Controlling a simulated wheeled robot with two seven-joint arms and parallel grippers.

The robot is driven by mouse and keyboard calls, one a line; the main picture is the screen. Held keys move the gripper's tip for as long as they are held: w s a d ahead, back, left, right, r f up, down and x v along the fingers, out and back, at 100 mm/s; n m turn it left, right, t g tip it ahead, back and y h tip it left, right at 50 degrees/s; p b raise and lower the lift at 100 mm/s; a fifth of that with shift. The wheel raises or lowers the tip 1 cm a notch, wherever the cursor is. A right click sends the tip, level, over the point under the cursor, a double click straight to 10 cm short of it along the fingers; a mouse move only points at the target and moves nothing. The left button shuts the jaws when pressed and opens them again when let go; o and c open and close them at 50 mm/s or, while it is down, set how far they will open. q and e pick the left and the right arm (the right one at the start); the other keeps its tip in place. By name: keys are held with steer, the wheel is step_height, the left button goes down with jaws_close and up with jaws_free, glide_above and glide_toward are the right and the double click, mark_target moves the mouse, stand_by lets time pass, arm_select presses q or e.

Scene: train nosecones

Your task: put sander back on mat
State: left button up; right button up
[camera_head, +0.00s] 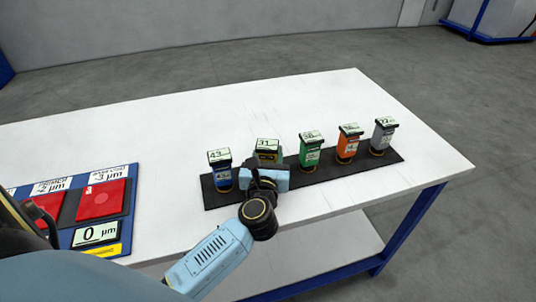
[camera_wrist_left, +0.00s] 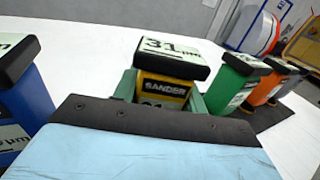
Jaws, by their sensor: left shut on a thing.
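The yellow sander (camera_head: 267,145) with a "31" label on top stands upright over the dark mat (camera_head: 325,175), between a blue and a green sander. In the left wrist view the yellow sander (camera_wrist_left: 165,85) shows its "31 µm" top and "SANDER" label. My left gripper (camera_head: 267,157) is shut on it, with green fingers (camera_wrist_left: 162,92) on both sides. The sander's base is hidden behind my gripper, so I cannot tell whether it touches the mat. My right gripper is not in view.
The blue sander (camera_head: 220,171) is close on the left. The green (camera_head: 310,150), orange (camera_head: 348,144) and grey (camera_head: 382,137) sanders stand in a row on the right. A blue board with red panels (camera_head: 102,200) lies at left. The white table (camera_head: 200,120) behind the mat is clear.

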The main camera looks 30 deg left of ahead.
arm_select(q)
steer(key=o, duration=0.5)
steer(key=shift+f, duration=0.2)
steer(key=o, duration=0.4)
steer(key=shift+r, duration=0.1)
steer(key=shift+r, duration=0.15)
steer(key=v, duration=1.1)
steer(key=shift+s+d, duration=0.1)
steer(key=shift+s, duration=0.1)
steer(key=shift+s+d+b, duration=0.15)
steer(key=shift+s+b, duration=0.15)
